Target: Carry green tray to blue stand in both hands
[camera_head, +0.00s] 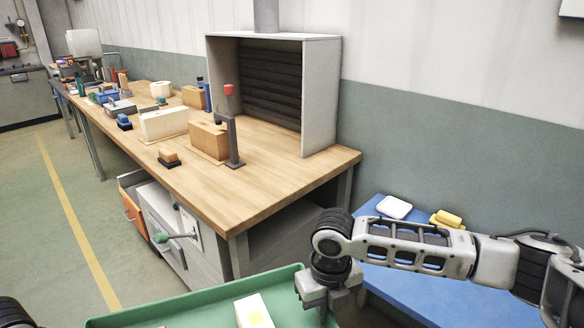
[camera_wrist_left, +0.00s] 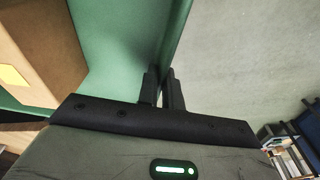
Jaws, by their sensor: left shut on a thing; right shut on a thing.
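The green tray (camera_head: 200,306) shows at the bottom edge of the head view, only its far part in frame. My right gripper (camera_head: 330,305) is shut on the tray's right end. In the left wrist view my left gripper (camera_wrist_left: 163,92) is shut on a rim of the green tray (camera_wrist_left: 115,40), and a brown box with a yellow label (camera_wrist_left: 45,50) stands inside. The blue stand (camera_head: 408,290) is right of the tray, against the wall, partly hidden behind my right arm.
A white dish (camera_head: 394,207) and a yellow object (camera_head: 448,218) lie on the blue stand's far side. A long wooden workbench (camera_head: 240,205) with a grey hood (camera_head: 320,100), boxes and tools stands ahead. Open floor (camera_head: 60,230) with a yellow line lies left.

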